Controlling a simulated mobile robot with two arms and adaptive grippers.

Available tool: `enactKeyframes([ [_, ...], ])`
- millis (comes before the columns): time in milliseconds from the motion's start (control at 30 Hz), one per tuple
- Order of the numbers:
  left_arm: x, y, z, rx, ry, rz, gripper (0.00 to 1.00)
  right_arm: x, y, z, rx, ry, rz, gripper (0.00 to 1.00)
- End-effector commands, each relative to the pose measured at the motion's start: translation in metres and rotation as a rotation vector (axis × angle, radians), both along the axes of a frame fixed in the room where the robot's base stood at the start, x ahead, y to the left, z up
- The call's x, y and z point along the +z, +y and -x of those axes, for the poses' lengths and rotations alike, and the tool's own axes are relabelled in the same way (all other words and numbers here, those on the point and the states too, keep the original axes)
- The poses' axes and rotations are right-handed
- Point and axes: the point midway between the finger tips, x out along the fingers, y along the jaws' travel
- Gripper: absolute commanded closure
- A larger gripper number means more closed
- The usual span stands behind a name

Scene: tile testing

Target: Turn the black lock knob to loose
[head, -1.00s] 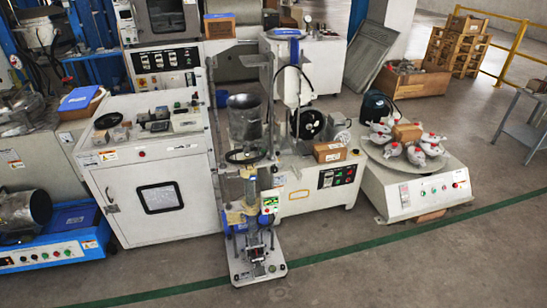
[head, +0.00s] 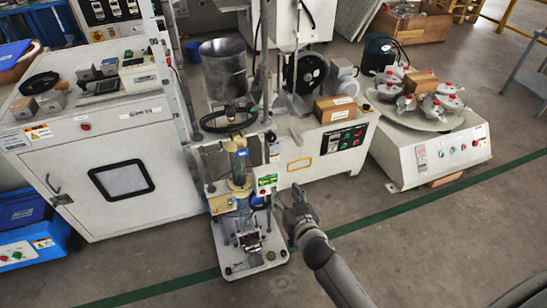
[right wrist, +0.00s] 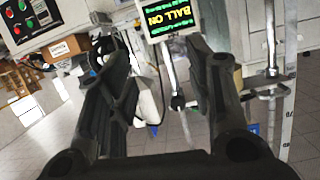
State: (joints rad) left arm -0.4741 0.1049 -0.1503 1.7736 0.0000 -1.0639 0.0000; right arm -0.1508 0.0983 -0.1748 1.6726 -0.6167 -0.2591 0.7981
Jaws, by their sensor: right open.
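The test machine (head: 238,165) stands upright in the middle of the head view, on a white base plate (head: 230,262). Its small display unit (head: 267,181) faces front; in the right wrist view the display (right wrist: 168,17) appears upside down and reads "BALL ON". A small black knob (right wrist: 178,102), likely the lock knob, shows just below the display in the right wrist view, between the fingers but beyond them. My right gripper (head: 285,206) is open and empty, to the right of the machine below the display; its two fingers (right wrist: 153,60) are spread in the wrist view. My left gripper is out of view.
A white cabinet (head: 175,198) stands close on the machine's left. A control box (head: 345,140) and a cardboard box (head: 336,108) are behind to the right. A turntable (head: 458,120) with red-topped pieces stands farther right. The floor in front is clear.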

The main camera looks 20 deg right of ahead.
Motion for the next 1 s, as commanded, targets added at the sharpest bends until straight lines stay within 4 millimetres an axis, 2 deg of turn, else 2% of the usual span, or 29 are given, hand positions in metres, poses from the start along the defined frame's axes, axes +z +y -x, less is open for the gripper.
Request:
enactKeyframes([
  [33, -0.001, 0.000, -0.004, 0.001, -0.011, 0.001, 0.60, 0.016, 0.000, -0.008, -0.006, -0.066, -0.016, 0.53],
  [133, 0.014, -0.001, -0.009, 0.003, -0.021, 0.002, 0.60, 0.055, 0.000, -0.015, -0.015, -0.165, -0.044, 0.53],
  [200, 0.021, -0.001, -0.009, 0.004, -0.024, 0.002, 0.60, 0.075, -0.001, -0.017, -0.019, -0.213, -0.059, 0.53],
  [300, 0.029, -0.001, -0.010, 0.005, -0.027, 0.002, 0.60, 0.092, -0.001, -0.018, -0.023, -0.253, -0.072, 0.53],
  [533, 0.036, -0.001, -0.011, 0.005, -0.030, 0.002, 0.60, 0.100, -0.001, -0.034, -0.023, -0.266, -0.074, 0.53],
  [1000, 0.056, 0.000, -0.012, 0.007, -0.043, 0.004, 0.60, 0.098, -0.001, -0.105, -0.023, -0.264, -0.074, 0.53],
])
